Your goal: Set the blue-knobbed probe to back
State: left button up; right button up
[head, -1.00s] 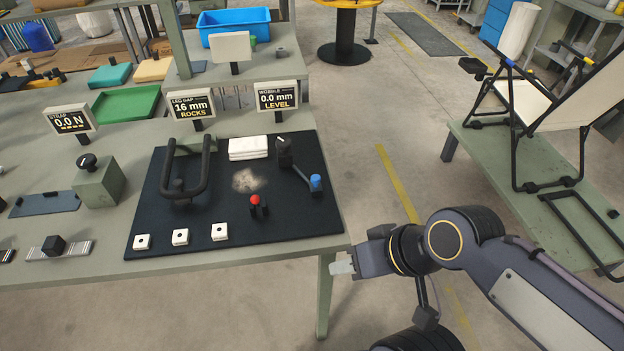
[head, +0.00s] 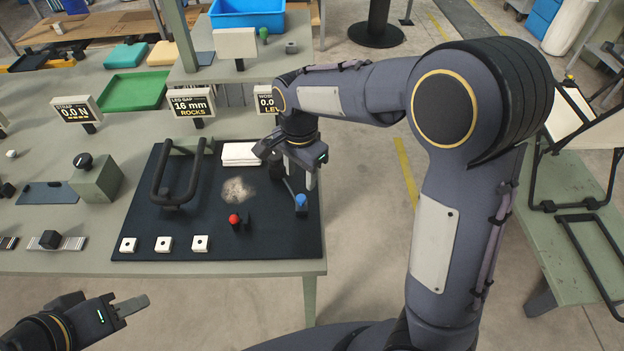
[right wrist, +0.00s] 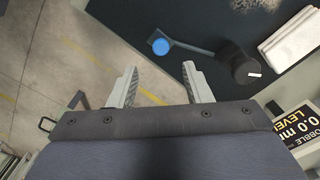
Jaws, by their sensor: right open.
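The blue-knobbed probe (head: 301,199) is at the right edge of the black mat (head: 262,238). Its blue knob also shows in the right wrist view (right wrist: 160,46), on a grey lever that runs to a black pivot (right wrist: 238,66). In the head view the lever points toward the front right, and my right gripper partly hides the pivot. My right gripper (head: 311,176) is above and behind the knob; in its wrist view (right wrist: 160,72) the fingers are open and empty, with the knob beyond the tips. My left gripper (head: 130,306) is low at the left, away from the table items.
A red-knobbed part (head: 234,219), a black U-shaped handle (head: 176,190), white folded cloth (head: 240,153) and white blocks (head: 163,243) share the mat. A lounger frame stands on the right bench (head: 570,230).

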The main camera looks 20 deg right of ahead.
aim_at(301, 198)
jog(key=shift+w+f, duration=0.1)
jog(key=shift+f, duration=3.85)
grip_shut()
jog(key=shift+a, duration=0.1)
